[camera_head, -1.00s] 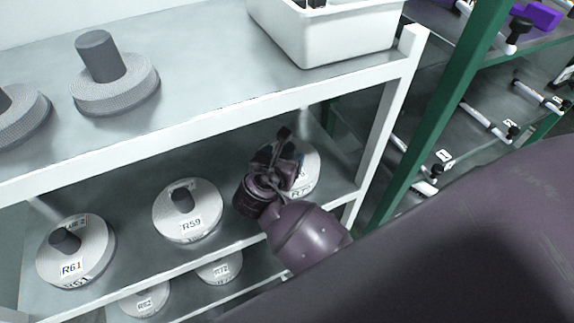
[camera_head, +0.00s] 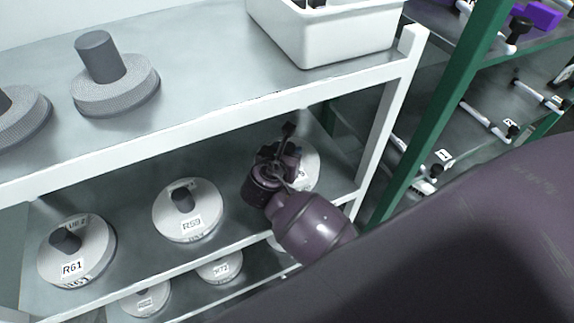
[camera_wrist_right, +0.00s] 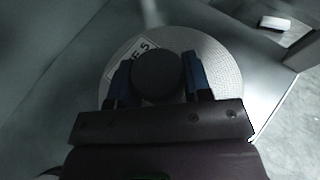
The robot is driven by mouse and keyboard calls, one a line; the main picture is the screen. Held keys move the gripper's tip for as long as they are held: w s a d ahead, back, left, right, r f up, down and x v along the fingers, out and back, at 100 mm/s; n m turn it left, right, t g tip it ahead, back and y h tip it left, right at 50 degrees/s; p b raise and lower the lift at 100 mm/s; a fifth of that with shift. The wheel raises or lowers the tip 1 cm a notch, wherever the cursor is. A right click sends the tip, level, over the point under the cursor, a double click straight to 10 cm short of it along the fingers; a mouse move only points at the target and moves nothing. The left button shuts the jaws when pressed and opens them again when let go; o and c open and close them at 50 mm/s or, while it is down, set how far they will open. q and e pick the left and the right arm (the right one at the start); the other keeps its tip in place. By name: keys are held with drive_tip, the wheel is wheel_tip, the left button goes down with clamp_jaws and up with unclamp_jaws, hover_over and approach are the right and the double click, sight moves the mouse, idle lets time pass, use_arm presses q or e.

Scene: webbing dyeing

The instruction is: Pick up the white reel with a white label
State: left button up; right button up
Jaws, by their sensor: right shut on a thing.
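A white reel (camera_head: 309,168) with a white label lies at the right end of the middle shelf, largely hidden behind my right gripper (camera_head: 284,158) in the head view. In the right wrist view the reel (camera_wrist_right: 221,69) lies below the gripper, with a dark round core post (camera_wrist_right: 158,75) and part of a label (camera_wrist_right: 138,50). The two blue fingers of my right gripper (camera_wrist_right: 158,80) stand on either side of the post and are shut on it. My left gripper is not in view.
White reels labelled R59 (camera_head: 203,203) and R61 (camera_head: 93,236) lie on the same shelf to the left. Further reels (camera_head: 219,266) lie on the shelf below. A white bin (camera_head: 330,39) and grey reels (camera_head: 117,88) stand on top. A green post (camera_head: 435,125) stands to the right.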

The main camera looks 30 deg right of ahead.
drive_tip(key=shift+r, duration=0.1)
clamp_jaws()
wheel_tip(320, 180, up, 10)
idle(0.5)
idle(0.5)
